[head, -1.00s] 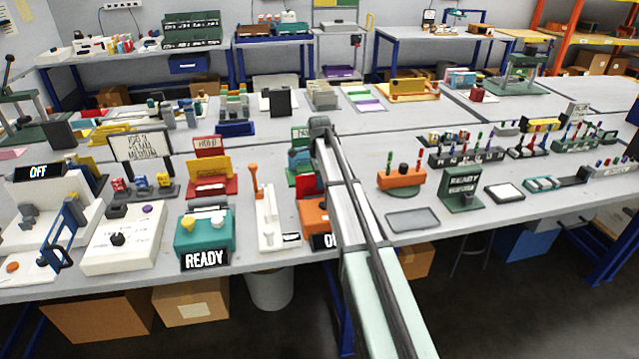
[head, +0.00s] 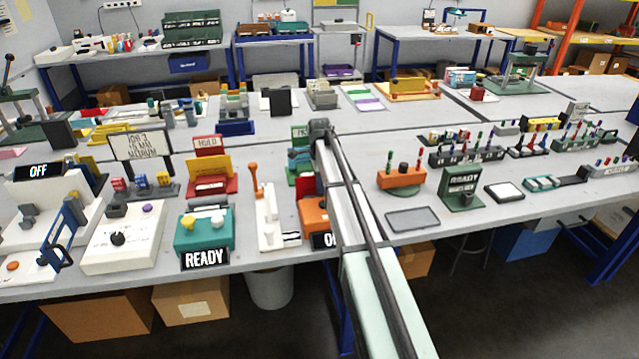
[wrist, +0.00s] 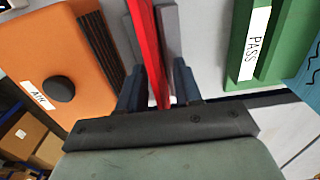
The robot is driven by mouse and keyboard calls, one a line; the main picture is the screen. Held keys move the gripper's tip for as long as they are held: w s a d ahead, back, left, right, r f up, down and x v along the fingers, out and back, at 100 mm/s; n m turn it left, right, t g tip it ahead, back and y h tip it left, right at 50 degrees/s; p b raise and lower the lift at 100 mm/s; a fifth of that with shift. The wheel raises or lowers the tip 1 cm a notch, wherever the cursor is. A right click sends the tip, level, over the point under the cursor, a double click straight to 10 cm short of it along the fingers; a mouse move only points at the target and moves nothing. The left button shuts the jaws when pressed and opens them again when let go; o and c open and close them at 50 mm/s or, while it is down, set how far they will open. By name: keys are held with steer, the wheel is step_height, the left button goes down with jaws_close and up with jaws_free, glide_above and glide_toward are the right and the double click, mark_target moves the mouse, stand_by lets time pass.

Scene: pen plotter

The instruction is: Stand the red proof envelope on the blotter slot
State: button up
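The red proof envelope (wrist: 150,40) shows edge-on in the wrist view, upright between the two fingers of my gripper (wrist: 153,30). The fingers lie close against both its faces, so my gripper looks shut on it. Its lower edge is out of sight, so I cannot tell whether it touches anything below. In the head view a red patch of it (head: 307,185) shows just left of my arm, above the orange box. My arm hides the gripper there. I cannot make out the blotter slot for certain.
An orange box (wrist: 62,50) with a black knob stands left of the fingers. A green PASS holder (wrist: 268,50) stands right of them. In the head view, a red HOLD rack (head: 211,187) with a yellow envelope stands left. A flat grey tray (head: 412,219) lies right of my arm.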

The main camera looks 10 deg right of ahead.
steer(key=shift+r, duration=0.15)
steer(key=r, duration=1.3)
steer(key=shift+w+r, duration=0.3)
steer(key=shift+w, duration=0.1)
steer(key=d+f+m, duration=0.1)
steer(key=d, duration=0.8)
steer(key=a+f+y, duration=0.1)
steer(key=a+f, duration=0.2)
steer(key=f, duration=0.1)
steer(key=a+f+y, duration=0.2)
steer(key=a+f, duration=0.1)
steer(key=f, duration=0.1)
steer(key=a+f+n+y, duration=0.1)
steer(key=a+f, duration=0.2)
steer(key=shift+s+a+f, duration=0.35)
steer(key=shift+s+f, duration=0.05)
steer(key=shift+f, duration=0.25)
stand_by(0.3)
